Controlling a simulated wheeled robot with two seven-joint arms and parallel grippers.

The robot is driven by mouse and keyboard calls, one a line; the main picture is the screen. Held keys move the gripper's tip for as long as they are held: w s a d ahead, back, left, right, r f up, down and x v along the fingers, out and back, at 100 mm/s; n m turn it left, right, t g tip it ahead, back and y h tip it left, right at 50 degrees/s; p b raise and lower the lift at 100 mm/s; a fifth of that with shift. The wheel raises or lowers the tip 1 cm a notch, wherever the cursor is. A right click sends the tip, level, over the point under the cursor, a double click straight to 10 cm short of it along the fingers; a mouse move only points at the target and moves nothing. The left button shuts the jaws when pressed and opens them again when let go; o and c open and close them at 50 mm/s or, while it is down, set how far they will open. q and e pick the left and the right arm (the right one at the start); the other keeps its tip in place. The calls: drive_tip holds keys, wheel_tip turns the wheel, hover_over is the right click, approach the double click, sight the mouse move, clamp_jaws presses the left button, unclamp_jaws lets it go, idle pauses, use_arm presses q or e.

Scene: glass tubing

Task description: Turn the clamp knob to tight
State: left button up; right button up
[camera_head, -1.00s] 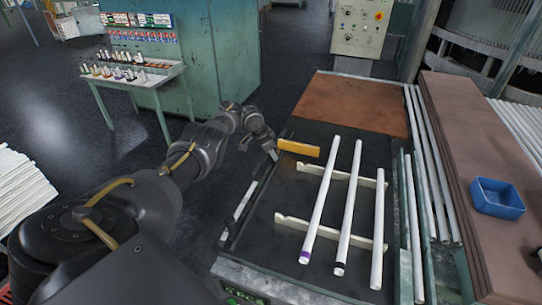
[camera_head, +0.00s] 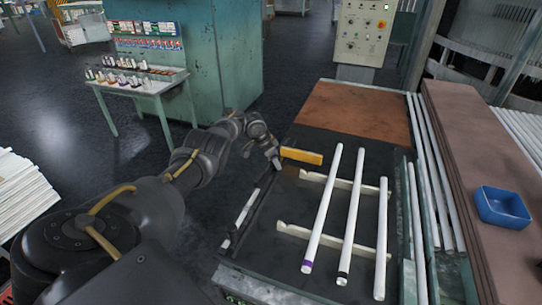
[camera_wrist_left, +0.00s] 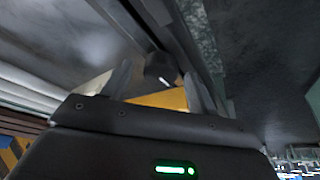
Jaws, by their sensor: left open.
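My left gripper (camera_head: 276,162) is at the left edge of the bench, close to the left end of the yellow clamp bar (camera_head: 303,156). In the left wrist view its two fingers (camera_wrist_left: 160,86) stand apart. A dark rounded part with a white mark, which looks like the clamp knob (camera_wrist_left: 161,71), shows between and beyond the fingertips. I cannot tell whether the fingers touch it. The yellow bar also shows behind the gripper body in that view (camera_wrist_left: 160,98). In the head view the knob cannot be made out beside the gripper. My right gripper is out of view.
Three white glass tubes (camera_head: 352,215) lie across two pale notched supports (camera_head: 300,234) on the dark bench top. A brown plate (camera_head: 350,112) lies beyond. A blue bin (camera_head: 502,207) sits on brown boards at the right. A control box (camera_head: 362,37) stands at the back.

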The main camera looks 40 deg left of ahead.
use_arm(q)
drive_tip(key=p+v, duration=0.4)
drive_tip(key=v, duration=0.6)
drive_tip(key=shift+r, duration=0.3)
drive_tip(key=shift+s+a+f, duration=0.1)
drive_tip(key=shift+s, duration=0.05)
